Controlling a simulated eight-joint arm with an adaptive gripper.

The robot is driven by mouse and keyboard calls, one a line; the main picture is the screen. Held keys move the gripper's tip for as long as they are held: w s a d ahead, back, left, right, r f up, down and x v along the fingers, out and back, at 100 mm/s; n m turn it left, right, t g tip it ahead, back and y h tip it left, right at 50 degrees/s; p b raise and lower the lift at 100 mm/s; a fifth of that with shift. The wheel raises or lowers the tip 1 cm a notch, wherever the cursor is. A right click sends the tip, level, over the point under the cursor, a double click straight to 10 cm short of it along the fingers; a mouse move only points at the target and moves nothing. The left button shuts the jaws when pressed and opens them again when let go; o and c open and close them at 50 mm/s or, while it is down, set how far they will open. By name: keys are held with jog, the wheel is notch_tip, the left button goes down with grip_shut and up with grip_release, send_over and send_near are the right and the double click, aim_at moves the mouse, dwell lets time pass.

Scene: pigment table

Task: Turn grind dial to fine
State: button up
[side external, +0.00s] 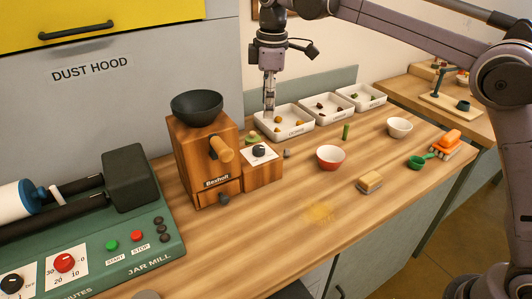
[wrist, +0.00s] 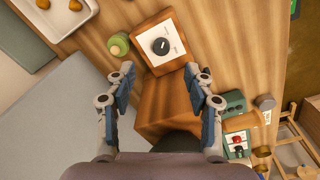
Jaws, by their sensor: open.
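The grind dial is a small black knob (side external: 259,151) on a white plate, set on the low wooden box beside the grinder. In the wrist view the knob (wrist: 161,46) shows a pale pointer mark, and the plate's lettering is too small to read. The wooden grinder (side external: 205,160) has a dark bowl on top and a side handle. My gripper (side external: 269,108) points down, above and behind the dial in the side view. In the wrist view my gripper (wrist: 160,80) is open and empty, its fingers apart, with the dial beyond the tips.
A small green item (wrist: 118,45) sits close beside the dial box. White pigment trays (side external: 283,124) stand behind. The jar mill (side external: 125,240) stands at the left.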

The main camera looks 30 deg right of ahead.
aim_at(259, 147)
jog(key=shift+n+g, duration=0.4)
jog(key=shift+n, duration=0.3)
jog(key=f, duration=0.4)
jog(key=w+a+f, duration=0.1)
jog(key=f, duration=0.3)
jog(key=a+f, duration=0.1)
jog(key=f, duration=0.3)
jog(key=shift+w+f, duration=0.15)
jog(key=shift+w, duration=0.1)
grip_shut()
